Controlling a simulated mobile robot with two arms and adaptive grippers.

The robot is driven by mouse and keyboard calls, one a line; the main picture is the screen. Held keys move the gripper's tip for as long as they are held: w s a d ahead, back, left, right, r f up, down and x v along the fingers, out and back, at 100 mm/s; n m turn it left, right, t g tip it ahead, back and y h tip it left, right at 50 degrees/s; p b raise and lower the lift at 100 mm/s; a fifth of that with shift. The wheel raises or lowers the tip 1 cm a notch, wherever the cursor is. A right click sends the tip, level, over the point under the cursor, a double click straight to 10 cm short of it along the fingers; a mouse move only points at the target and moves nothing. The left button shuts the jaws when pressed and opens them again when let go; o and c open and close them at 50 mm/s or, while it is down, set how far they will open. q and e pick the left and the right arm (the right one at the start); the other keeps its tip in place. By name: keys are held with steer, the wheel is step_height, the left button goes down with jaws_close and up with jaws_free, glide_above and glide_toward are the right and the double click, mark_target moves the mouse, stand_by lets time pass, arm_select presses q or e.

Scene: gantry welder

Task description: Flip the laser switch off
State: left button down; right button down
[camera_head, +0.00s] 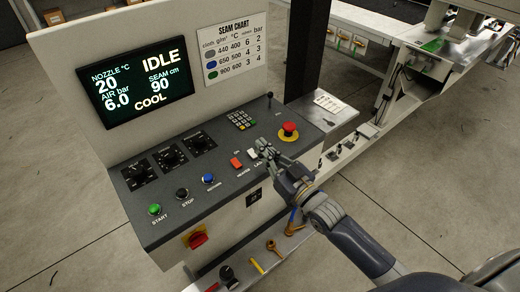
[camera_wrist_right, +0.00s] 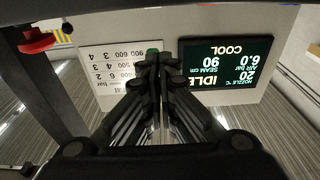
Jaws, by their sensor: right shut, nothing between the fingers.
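The laser switch (camera_head: 252,153) is a small pale rocker on the sloped control panel (camera_head: 218,166), right of the red heater switch (camera_head: 236,163). Its label is partly covered by my gripper. My right gripper (camera_head: 264,148) is shut and empty, with its fingertips right beside the laser switch; I cannot tell whether they touch it. In the right wrist view the shut fingers (camera_wrist_right: 158,70) fill the middle and hide the switch. Which way the switch is tipped is too small to tell. My left gripper is out of view.
A red emergency stop (camera_head: 289,129) and a keypad (camera_head: 241,119) lie behind the gripper. Knobs (camera_head: 170,157) and start, stop and window buttons (camera_head: 209,179) are to the left. The screen (camera_head: 136,83) reads IDLE and COOL. A dark post (camera_head: 301,50) stands behind the panel.

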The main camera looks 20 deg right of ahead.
steer(key=s+d+f+b, duration=0.2)
steer(key=s+f, duration=0.1)
steer(key=s, duration=0.4)
steer(key=shift+d, duration=0.35)
